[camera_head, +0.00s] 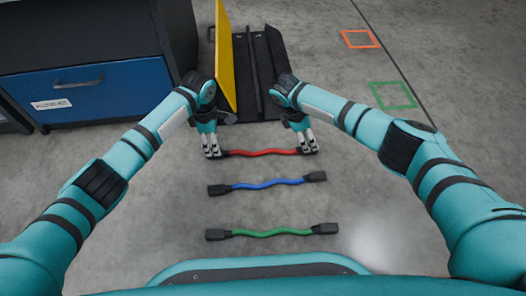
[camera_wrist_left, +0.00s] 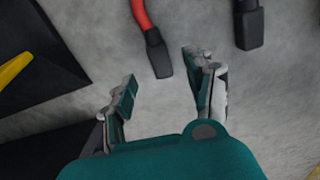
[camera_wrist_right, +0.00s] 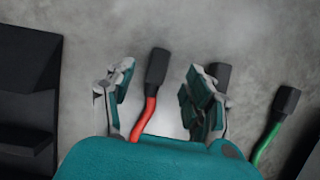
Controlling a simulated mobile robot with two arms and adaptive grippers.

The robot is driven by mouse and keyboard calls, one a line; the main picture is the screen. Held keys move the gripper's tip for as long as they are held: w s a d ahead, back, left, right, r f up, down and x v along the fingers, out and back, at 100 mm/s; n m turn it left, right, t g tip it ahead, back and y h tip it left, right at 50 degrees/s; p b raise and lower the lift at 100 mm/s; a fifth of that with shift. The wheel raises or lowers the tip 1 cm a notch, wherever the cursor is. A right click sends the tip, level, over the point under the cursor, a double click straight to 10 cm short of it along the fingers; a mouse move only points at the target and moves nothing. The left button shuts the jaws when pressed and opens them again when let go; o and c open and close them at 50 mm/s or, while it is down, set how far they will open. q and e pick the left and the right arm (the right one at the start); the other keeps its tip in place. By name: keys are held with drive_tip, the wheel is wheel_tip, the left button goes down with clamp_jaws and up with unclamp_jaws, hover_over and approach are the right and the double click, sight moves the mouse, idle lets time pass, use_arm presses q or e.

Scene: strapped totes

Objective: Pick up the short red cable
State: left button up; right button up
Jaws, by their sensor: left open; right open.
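The short red cable (camera_head: 262,153) lies on the grey floor, the farthest of three cables in the head view. My left gripper (camera_head: 212,153) is open at its left end. In the left wrist view the black connector (camera_wrist_left: 158,57) lies ahead of and between the open fingers (camera_wrist_left: 163,95), not gripped. My right gripper (camera_head: 308,148) is open at the cable's right end. In the right wrist view the red cable's black connector (camera_wrist_right: 157,68) shows between the open fingers (camera_wrist_right: 158,88). I cannot tell how high the fingers are above the floor.
A blue cable (camera_head: 267,184) and a green cable (camera_head: 270,232) lie nearer to me on the floor. Behind the grippers stand a black rack (camera_head: 261,85) and a yellow panel (camera_head: 226,55). A blue-drawer cabinet (camera_head: 100,95) is at left. Orange (camera_head: 359,39) and green (camera_head: 392,95) floor squares are empty.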

sight(224, 154)
use_arm(q)
drive_tip(key=shift+f, duration=2.75)
use_arm(e)
drive_tip(key=shift+x, duration=2.8)
use_arm(q)
clamp_jaws()
use_arm(e)
clamp_jaws()
drive_tip(key=shift+r, duration=0.1)
